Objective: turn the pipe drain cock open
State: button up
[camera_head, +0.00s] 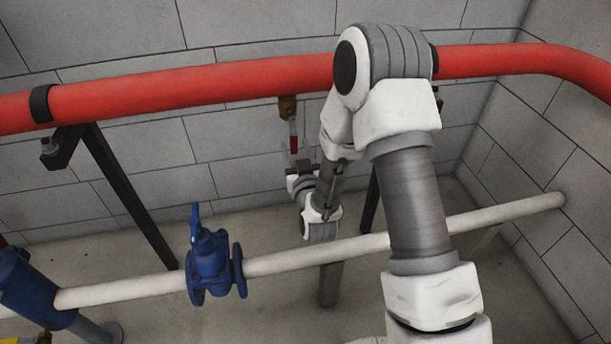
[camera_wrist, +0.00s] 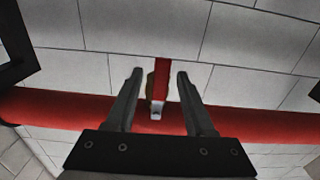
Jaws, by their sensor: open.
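The pipe drain cock is a small brass fitting (camera_head: 287,107) under the red pipe, with a red lever (camera_head: 293,138) pointing down from it in the head view. In the wrist view, the red lever (camera_wrist: 162,78) has a pale end, and a little brass (camera_wrist: 150,86) shows beside it. My gripper (camera_wrist: 159,74) is open, with one finger on each side of the lever. Gaps show between the lever and both fingers. In the head view, my gripper (camera_head: 294,160) is just below the lever, small and partly hidden by my arm.
The thick red pipe (camera_head: 210,84) runs along the block wall (camera_head: 240,150) on dark brackets (camera_head: 120,185). Below it is a white pipe (camera_head: 320,252) with a blue valve (camera_head: 208,262). A larger blue fitting (camera_head: 35,288) stands at the lower left.

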jog(key=s+d+p, duration=0.2)
jog(key=s+p, duration=0.2)
jog(key=s, duration=0.8)
jog(key=shift+s+d+p, duration=0.3)
jog(key=shift+w, duration=0.1)
